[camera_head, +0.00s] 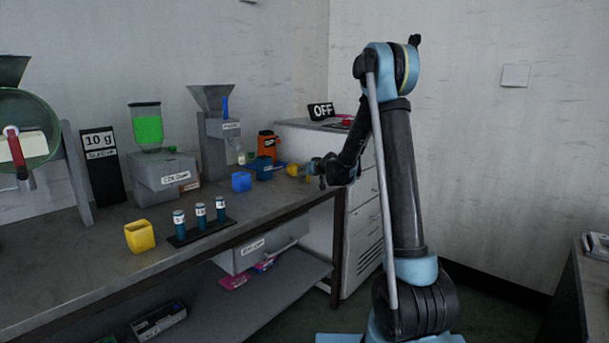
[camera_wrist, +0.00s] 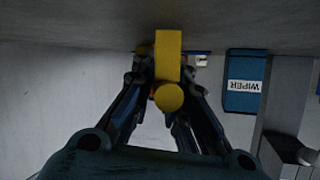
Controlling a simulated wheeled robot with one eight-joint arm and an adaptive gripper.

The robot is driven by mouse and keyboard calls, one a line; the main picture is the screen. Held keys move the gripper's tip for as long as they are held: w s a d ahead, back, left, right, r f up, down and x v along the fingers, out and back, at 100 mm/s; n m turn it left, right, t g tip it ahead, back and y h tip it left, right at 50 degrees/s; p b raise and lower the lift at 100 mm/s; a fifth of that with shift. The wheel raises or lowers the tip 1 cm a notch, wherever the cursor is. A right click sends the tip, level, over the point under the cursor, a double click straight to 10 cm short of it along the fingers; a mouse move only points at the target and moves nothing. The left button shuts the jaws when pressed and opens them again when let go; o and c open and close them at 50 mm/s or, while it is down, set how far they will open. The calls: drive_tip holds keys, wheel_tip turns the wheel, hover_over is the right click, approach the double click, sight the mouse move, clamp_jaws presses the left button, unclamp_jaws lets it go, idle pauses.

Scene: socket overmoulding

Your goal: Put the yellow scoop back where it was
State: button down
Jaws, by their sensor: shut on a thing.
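The yellow scoop (camera_wrist: 168,48) is between the fingers of my gripper (camera_wrist: 167,82) in the wrist view, with its round end (camera_wrist: 169,97) towards the camera. My gripper (camera_head: 308,169) is shut on it. In the head view a small yellow part of the scoop (camera_head: 293,170) shows at the fingertips, near the right end of the bench. The bench surface is close to the scoop in the wrist view; I cannot tell whether they touch. The fingers hide part of the scoop.
A blue box marked WIPER (camera_wrist: 246,82) stands beside my gripper; a blue container (camera_head: 263,169) and blue cube (camera_head: 241,182) are left of it. An orange container (camera_head: 267,145) is behind. A yellow open container (camera_head: 140,236) and vial rack (camera_head: 203,232) stand at front left.

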drive_tip(key=shift+f, duration=0.15)
drive_tip(key=c, duration=1.5)
unclamp_jaws()
drive_tip(key=v, duration=1)
drive_tip(key=shift+s+d, duration=0.1)
drive_tip(key=shift+s, duration=0.05)
drive_tip(key=shift+v, duration=1)
drive_tip(key=s+d+f+m+g+h, duration=0.1)
drive_tip(key=s+d, duration=0.6)
drive_tip(key=s, duration=0.9)
drive_tip(key=s+d+f+m+g+h, duration=0.1)
drive_tip(key=s+d+f+g+h, duration=0.3)
drive_tip(key=s, duration=1.3)
drive_tip(key=s+d+f+m+g+h, duration=0.2)
drive_tip(key=s+d+f+g, duration=0.2)
drive_tip(key=s, duration=1.3)
drive_tip(key=shift+d+f+h, duration=0.1)
drive_tip(key=shift+d+f, duration=0.5)
drive_tip(key=shift+d, duration=0.35)
drive_tip(key=shift+d+f+h, duration=0.1)
drive_tip(key=shift+d+f, duration=0.45)
drive_tip(key=shift+d, duration=0.4)
drive_tip(key=shift+d+f+h, duration=0.1)
drive_tip(key=shift+d+f, duration=0.5)
drive_tip(key=shift+d, duration=0.4)
